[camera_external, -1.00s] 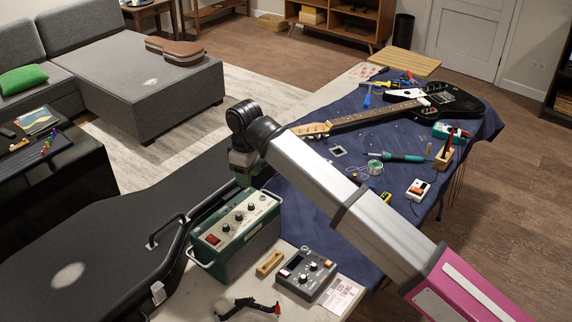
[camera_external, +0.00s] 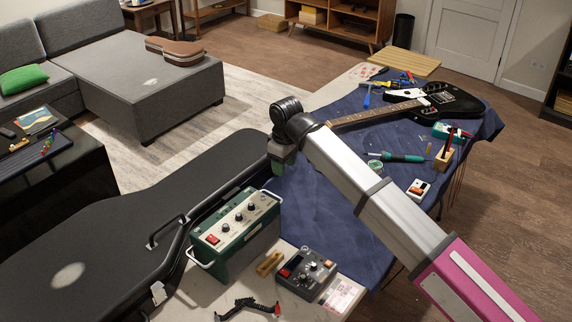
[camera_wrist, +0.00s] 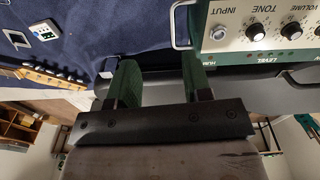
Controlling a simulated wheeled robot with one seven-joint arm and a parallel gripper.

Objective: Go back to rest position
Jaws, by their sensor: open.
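My gripper (camera_wrist: 160,76) is open, with its two green fingers apart and nothing between them in the wrist view. In the external view my gripper (camera_external: 281,166) hangs downward over the edge of the blue cloth (camera_external: 318,230), just behind the green amplifier (camera_external: 236,232). The amplifier, with its knobs and handle, also shows at the upper right of the wrist view (camera_wrist: 262,36). The arm link hides part of the cloth and some small items there.
An electric guitar (camera_external: 447,101) lies at the table's far end. A soldering iron (camera_external: 400,157), a grey pedal (camera_external: 305,274) and a black cable (camera_external: 243,308) lie on the table. A large black guitar case (camera_external: 85,245) is at the left. Bare cloth lies right of the amplifier.

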